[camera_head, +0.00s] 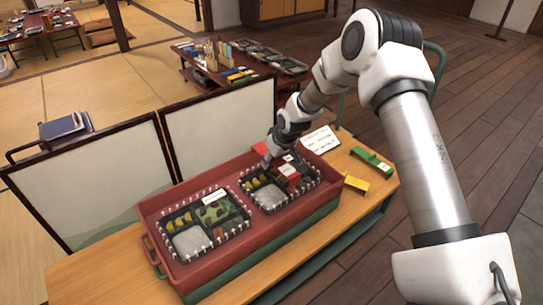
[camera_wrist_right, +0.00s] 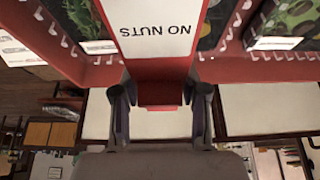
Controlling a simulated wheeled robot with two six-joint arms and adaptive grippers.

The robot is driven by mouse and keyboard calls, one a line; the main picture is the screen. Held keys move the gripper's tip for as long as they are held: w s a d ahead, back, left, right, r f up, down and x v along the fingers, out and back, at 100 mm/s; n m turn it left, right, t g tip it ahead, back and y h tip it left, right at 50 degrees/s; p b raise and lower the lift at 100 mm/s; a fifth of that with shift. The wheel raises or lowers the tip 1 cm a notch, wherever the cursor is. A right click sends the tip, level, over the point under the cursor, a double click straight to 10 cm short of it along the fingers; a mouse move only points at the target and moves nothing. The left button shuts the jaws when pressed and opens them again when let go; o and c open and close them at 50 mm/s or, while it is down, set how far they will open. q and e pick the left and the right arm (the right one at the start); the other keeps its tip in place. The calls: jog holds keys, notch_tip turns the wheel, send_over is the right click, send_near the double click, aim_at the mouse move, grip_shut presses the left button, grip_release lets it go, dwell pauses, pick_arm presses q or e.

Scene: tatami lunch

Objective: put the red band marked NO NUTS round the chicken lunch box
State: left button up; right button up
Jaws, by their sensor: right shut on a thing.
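The red band (camera_wrist_right: 157,68) has a white NO NUTS label, which reads upside down in the right wrist view. My right gripper (camera_wrist_right: 160,95) is shut on its end, one finger on each side. In the head view the band (camera_head: 289,172) appears over the right-hand lunch box (camera_head: 269,206), below the right gripper (camera_head: 273,155); I cannot tell whether it touches the box. A second lunch box (camera_head: 193,241) with rice, yellow pieces and green food sits to the left. Both boxes have a white card, too small to read, so I cannot tell which is chicken. My left gripper is out of view.
A red crate (camera_head: 160,208) holds both boxes on a wooden table (camera_head: 95,270). A green band (camera_head: 371,158), a yellow band (camera_head: 356,184) and a white printed sheet (camera_head: 320,139) lie to its right. Pale low screens (camera_head: 95,190) stand behind the table.

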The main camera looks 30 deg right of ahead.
aim_at(272, 179)
notch_tip(272, 179, down, 4)
jog(key=b, duration=0.3)
jog(key=shift+d+r, duration=0.1)
jog(key=shift+r, duration=0.15)
jog(key=shift+f+b, duration=0.9)
jog(key=shift+f, duration=0.45)
jog(key=shift+s+f, duration=0.25)
jog(key=shift+f, duration=0.05)
